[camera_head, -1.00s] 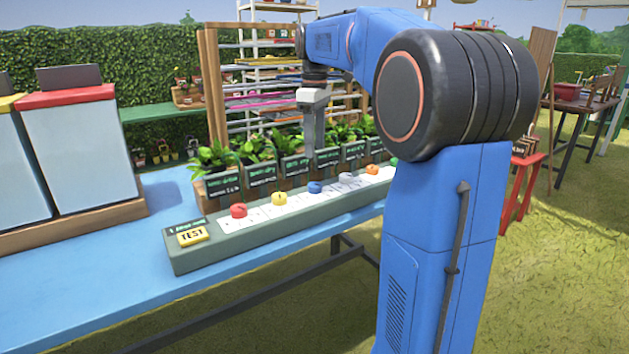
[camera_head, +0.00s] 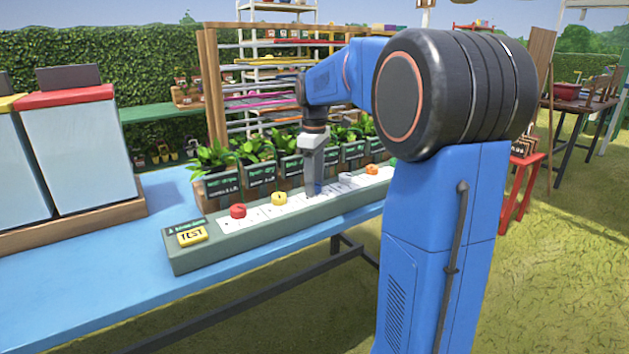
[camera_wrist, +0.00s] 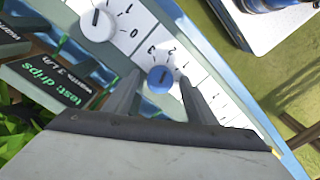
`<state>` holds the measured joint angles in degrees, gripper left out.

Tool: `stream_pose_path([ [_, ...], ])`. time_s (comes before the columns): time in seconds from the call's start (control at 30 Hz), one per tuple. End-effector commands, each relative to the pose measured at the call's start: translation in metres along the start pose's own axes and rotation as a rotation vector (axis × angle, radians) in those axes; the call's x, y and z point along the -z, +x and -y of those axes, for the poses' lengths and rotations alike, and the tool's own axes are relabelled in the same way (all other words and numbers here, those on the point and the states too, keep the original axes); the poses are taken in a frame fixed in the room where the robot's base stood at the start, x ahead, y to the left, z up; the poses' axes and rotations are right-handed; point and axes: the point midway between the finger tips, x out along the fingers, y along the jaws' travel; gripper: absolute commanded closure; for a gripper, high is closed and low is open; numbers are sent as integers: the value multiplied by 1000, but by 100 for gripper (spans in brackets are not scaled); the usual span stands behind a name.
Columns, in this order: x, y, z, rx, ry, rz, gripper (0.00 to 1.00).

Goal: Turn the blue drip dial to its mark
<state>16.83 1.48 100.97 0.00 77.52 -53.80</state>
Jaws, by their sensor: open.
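The blue dial (camera_wrist: 159,80) sits on the white numbered strip of the control panel in the wrist view, with a dark pointer line on its top. My gripper (camera_wrist: 158,85) is open, with one finger on each side of the dial. I cannot tell whether the fingers touch it. In the head view my gripper (camera_head: 312,188) points down over the panel (camera_head: 215,253), and the blue dial (camera_head: 317,186) is mostly hidden behind it. Numbers are printed around the dial; its target mark cannot be made out.
A white dial (camera_wrist: 97,25) is beside the blue one. Red (camera_head: 238,211), yellow (camera_head: 279,198) and orange (camera_head: 371,170) dials share the panel. Potted plants with dark signs (camera_head: 222,184) stand close behind it. The blue table (camera_head: 100,290) is clear in front.

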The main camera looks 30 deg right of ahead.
Motion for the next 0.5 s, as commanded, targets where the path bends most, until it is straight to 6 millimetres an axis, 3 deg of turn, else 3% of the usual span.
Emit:
stream_pose_path([
  [0.1,0,0,0,0,0,0,49],
  [0.27,0,0,0,0,0,0,87],
  [0.3,0,0,0,0,0,0,90],
  [0.5,0,0,0,0,8,0,90],
])
